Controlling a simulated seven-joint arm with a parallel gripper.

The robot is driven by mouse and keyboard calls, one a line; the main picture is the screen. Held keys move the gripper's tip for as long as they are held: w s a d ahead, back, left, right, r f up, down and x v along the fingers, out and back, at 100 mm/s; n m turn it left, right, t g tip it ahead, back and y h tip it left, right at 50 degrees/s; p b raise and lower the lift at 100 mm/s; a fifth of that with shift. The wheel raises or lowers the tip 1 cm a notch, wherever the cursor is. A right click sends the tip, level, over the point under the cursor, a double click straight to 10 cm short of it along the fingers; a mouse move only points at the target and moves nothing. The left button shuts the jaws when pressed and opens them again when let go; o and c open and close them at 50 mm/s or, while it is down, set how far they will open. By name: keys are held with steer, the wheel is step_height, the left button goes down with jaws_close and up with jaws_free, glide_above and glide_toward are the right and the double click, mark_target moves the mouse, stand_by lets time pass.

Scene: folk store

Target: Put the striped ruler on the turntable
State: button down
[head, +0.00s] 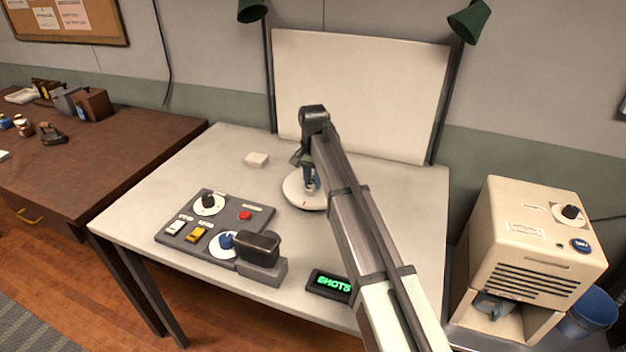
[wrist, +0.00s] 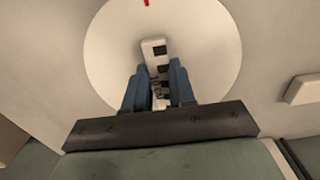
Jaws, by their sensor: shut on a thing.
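The striped ruler (wrist: 154,48) is white with dark marks and shows between the blue fingers of my gripper (wrist: 158,82) in the wrist view. My gripper is shut on it. The round white turntable (wrist: 205,40) lies right behind the ruler in that view, with a red mark at its rim. In the head view the turntable (head: 292,190) is partly hidden by my arm, and my gripper (head: 310,188) is over it. I cannot tell whether the ruler touches the turntable.
A control panel (head: 178,238) with knobs and buttons sits at the table's front left, beside a dark block-shaped device (head: 258,246). A green-lit display (head: 331,284) is at the front. A small white block (head: 256,159) lies left of the turntable. A white backdrop (head: 360,85) stands behind.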

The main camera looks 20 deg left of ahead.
mark_target(313, 183)
steer(key=shift+f, duration=0.15)
steer(key=c, duration=0.9)
jaws_free()
steer(key=shift+c, duration=0.2)
step_height(313, 183, up, 12)
